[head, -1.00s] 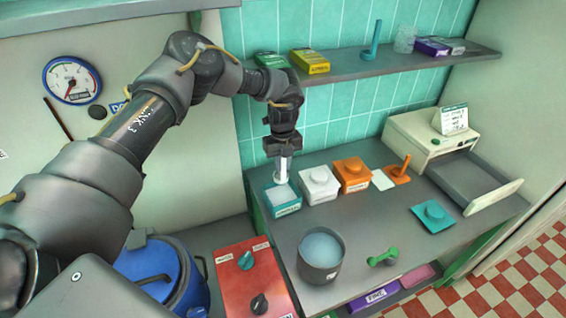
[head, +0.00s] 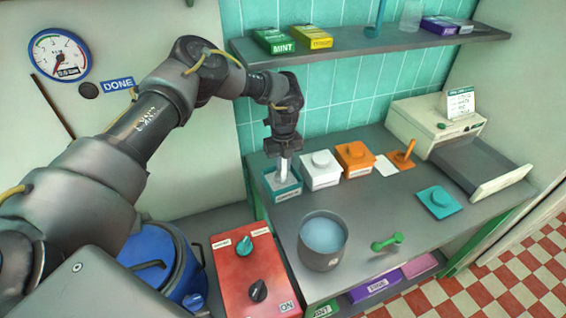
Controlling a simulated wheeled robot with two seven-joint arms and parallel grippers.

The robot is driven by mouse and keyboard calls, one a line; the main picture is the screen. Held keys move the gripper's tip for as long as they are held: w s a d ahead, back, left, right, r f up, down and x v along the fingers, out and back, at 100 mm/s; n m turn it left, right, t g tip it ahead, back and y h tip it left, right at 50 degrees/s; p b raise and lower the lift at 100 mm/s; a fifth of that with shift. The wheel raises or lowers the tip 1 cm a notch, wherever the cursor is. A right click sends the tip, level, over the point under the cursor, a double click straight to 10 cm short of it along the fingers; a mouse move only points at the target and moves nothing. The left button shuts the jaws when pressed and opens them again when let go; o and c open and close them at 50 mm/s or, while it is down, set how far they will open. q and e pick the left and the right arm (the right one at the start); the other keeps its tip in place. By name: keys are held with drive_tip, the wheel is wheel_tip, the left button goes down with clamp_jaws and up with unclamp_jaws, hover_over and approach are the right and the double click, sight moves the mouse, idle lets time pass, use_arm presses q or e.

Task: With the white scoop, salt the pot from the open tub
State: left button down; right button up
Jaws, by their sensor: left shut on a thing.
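My left gripper (head: 284,152) is shut on the white scoop (head: 283,170) and holds it upright, pointing down. The scoop's lower end is inside the open teal tub (head: 282,195) at the back left of the counter; the tub's walls hide its tip. A teal lid with a round knob (head: 438,201) lies on the counter at the right. The grey pot (head: 321,252), filled with bluish liquid, stands near the front edge, in front and to the right of the tub. My right gripper is not in view.
A white tub (head: 321,172) and an orange tub (head: 354,158), both closed, stand right of the teal one. A green dumbbell-shaped thing (head: 387,242) lies right of the pot. A cream machine (head: 433,125) has its drawer out. A red control box (head: 252,272) is at front left.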

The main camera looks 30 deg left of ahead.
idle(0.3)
use_arm(q)
drive_tip(key=shift+f+b, duration=0.3)
drive_tip(key=shift+f, duration=0.3)
drive_tip(key=shift+r, duration=0.15)
drive_tip(key=shift+r+p, duration=2.15)
drive_tip(key=shift+r, duration=0.55)
drive_tip(key=shift+d, duration=0.15)
